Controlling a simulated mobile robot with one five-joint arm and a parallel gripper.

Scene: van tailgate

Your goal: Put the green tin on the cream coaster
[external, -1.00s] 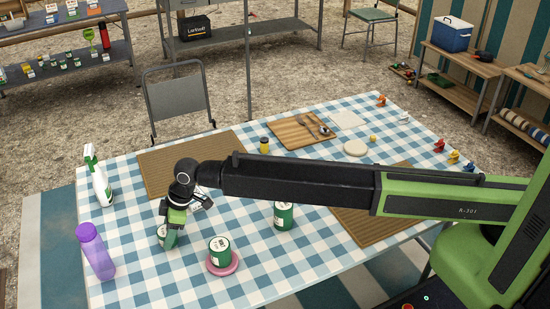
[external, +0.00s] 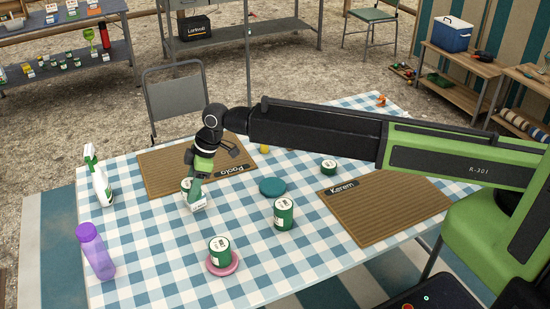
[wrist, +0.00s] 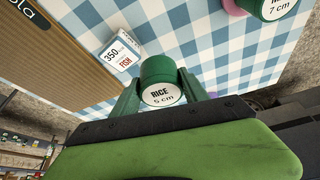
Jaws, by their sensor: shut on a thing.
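My gripper (external: 198,183) is shut on a green tin (wrist: 160,83) whose white label reads RICE 5 cm in the wrist view. In the external view it is at the table's left part, near the back left mat, and the held tin is partly hidden by the fingers. Other green tins stand on the table: one at mid table (external: 284,214), a low one farther back (external: 328,167), and one (external: 220,250) on a pink coaster (external: 224,268). The cream coaster is hidden behind my arm now.
A white FISH packet (wrist: 123,51) is close to my gripper. A teal coaster (external: 272,187) lies bare at mid table. A spray bottle (external: 101,188) and a purple bottle (external: 95,252) stand at the left. Brown mats lie at the back left and right (external: 385,210).

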